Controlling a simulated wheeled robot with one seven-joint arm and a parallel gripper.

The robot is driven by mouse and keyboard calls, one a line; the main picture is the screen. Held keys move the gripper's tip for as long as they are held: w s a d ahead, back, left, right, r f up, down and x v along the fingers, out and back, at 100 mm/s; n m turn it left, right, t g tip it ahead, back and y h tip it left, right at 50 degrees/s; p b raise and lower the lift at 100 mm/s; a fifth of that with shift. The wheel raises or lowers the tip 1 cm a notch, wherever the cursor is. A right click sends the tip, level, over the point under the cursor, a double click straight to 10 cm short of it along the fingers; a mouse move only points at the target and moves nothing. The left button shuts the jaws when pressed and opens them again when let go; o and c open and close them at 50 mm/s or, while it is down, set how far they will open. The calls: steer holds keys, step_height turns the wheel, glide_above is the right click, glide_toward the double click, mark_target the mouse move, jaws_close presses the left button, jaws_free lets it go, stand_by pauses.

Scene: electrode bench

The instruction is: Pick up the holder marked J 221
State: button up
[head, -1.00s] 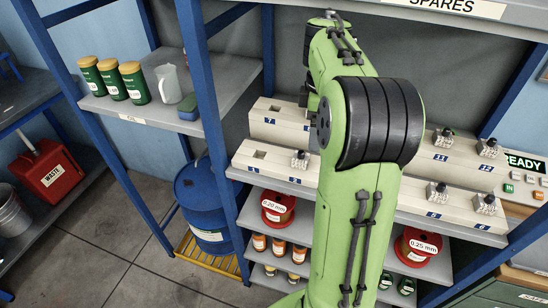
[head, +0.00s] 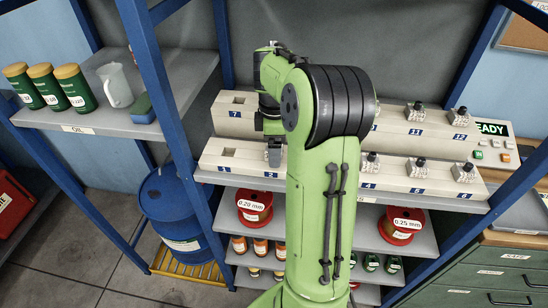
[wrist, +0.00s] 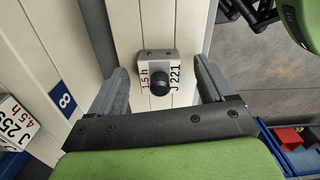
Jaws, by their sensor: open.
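The holder marked J 221 (wrist: 157,71) shows in the wrist view as a small pale metal block with a black knob and a white label reading 1.5 h and J 221. My gripper (wrist: 161,88) is open, with one finger on each side of the holder and a visible gap to each. In the head view my gripper (head: 274,155) points down at the front row of the bench, near the place numbered 2. There the gripper and arm hide the holder.
Another holder (wrist: 14,125), its label partly cut off, stands at the left of the wrist view near a number 8 plate (wrist: 63,101). Several other holders stand on the right part of the stepped bench (head: 225,161). A blue shelf post (head: 165,110) rises left of the bench.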

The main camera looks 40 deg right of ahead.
steer(key=shift+w+f, duration=0.1)
jaws_close()
step_height(320, 180, up, 10)
steer(key=p, duration=0.3)
steer(key=shift+p, duration=0.3)
steer(key=shift+d, duration=0.1)
